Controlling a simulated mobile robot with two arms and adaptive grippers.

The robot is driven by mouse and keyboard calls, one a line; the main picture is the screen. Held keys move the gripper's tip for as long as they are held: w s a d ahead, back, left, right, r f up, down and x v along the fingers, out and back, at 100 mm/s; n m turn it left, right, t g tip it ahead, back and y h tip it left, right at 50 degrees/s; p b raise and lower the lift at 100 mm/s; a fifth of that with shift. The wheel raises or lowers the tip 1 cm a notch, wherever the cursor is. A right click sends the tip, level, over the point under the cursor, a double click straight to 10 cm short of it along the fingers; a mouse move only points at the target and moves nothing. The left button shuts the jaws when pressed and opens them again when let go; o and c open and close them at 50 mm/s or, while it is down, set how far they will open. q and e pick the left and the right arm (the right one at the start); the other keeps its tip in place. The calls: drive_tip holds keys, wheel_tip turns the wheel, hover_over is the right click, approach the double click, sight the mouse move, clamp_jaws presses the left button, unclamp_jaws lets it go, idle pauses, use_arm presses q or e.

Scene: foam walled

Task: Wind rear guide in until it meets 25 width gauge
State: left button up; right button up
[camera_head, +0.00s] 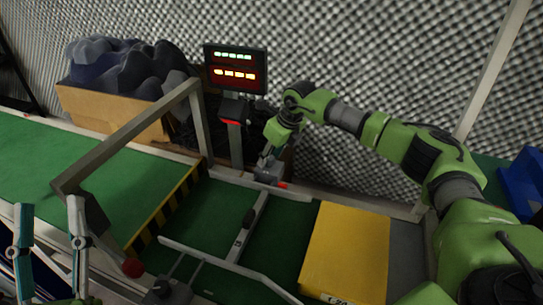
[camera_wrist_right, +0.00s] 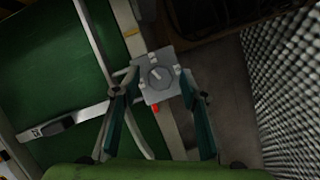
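The rear guide (camera_head: 237,181) is a pale rail along the far side of the green belt. It also shows in the right wrist view (camera_wrist_right: 92,38). The width gauge (camera_head: 240,240) is a pale bar with a dark grip, lying across the belt. Its marked end shows in the right wrist view (camera_wrist_right: 62,124). Its far end lies close to the rear guide; I cannot tell whether they touch. My right gripper (camera_head: 268,170) is at a grey block with a round knob (camera_wrist_right: 160,76). Its fingers are apart, either side of the block. My left gripper (camera_head: 49,215) is open and empty, lower left.
A front guide (camera_head: 225,265) runs along the near side. A yellow box (camera_head: 345,250) stands on the belt at right. A grey frame (camera_head: 125,135) arches over the belt at left. A display (camera_head: 236,69) and a carton of dark foam (camera_head: 115,112) stand behind.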

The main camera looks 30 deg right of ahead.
drive_tip(key=shift+s+d+r, duration=0.1)
drive_tip(key=shift+r, duration=0.35)
drive_tip(key=s+d, duration=0.3)
drive_tip(key=s, duration=0.8)
drive_tip(key=shift+s+d, duration=0.3)
drive_tip(key=shift+s, duration=0.05)
drive_tip(key=shift+a, duration=0.1)
